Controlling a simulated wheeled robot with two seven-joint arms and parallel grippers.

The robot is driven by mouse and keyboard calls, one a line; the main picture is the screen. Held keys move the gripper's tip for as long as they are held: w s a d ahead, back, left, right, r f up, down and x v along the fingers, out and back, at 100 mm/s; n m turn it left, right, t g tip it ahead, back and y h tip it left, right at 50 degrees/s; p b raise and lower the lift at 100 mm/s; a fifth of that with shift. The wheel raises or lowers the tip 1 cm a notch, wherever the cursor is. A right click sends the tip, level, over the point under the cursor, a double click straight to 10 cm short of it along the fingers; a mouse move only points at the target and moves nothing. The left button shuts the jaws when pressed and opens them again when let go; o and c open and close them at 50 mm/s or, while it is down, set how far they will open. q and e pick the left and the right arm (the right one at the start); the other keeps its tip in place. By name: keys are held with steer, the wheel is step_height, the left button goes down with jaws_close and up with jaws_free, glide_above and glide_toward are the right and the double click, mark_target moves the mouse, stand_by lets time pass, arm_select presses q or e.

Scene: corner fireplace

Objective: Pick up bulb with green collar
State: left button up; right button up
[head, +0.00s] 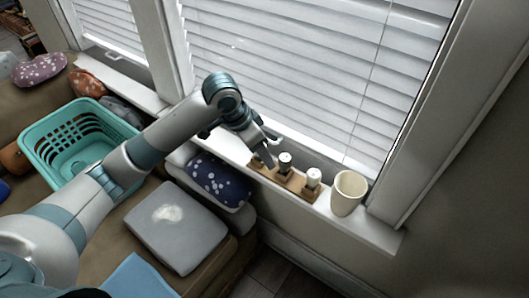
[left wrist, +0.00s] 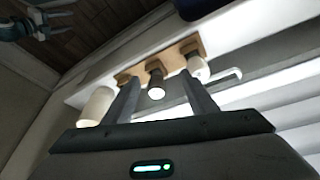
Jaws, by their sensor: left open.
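A wooden rack (head: 298,191) stands on the windowsill with bulbs upright in square holders. The middle bulb (head: 285,160) has a dark collar; its colour is too dark to call green for sure. A white bulb (head: 314,176) stands at the right end. The left-end holder is largely hidden by my left gripper (head: 269,150). That gripper is open above the rack's left part. In the left wrist view the dark-collared bulb (left wrist: 156,86) shows between the two open fingers (left wrist: 161,78), and a pale bulb (left wrist: 198,68) shows beyond the right finger. I see no contact.
A cream cup (head: 348,193) stands on the sill right of the rack. The window blinds (head: 300,70) are close behind. A sofa with a spotted blue cushion (head: 219,181), a grey cushion (head: 176,226) and a teal basket (head: 52,158) is below left. Bare sill (head: 385,236) lies at right.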

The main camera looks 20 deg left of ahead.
arm_select(q)
steer(key=w+a+r, duration=0.1)
steer(key=a+r, duration=0.1)
steer(key=r, duration=0.3)
steer(key=w+a+r+y, duration=0.1)
steer(key=w+a+r, duration=0.1)
steer(key=a+r, duration=0.1)
steer(key=shift+w+r, duration=0.3)
steer(key=shift+r, duration=0.6)
arm_select(e)
steer(key=shift+d, duration=0.1)
arm_select(q)
steer(key=p+x, duration=0.1)
steer(key=x, duration=1.1)
steer(key=shift+s+a+f, duration=0.1)
steer(key=shift+s+f, duration=0.05)
arm_select(e)
steer(key=shift+w+a+r+t, duration=0.35)
steer(key=shift+a+t, duration=0.05)
steer(key=shift+a, duration=0.1)
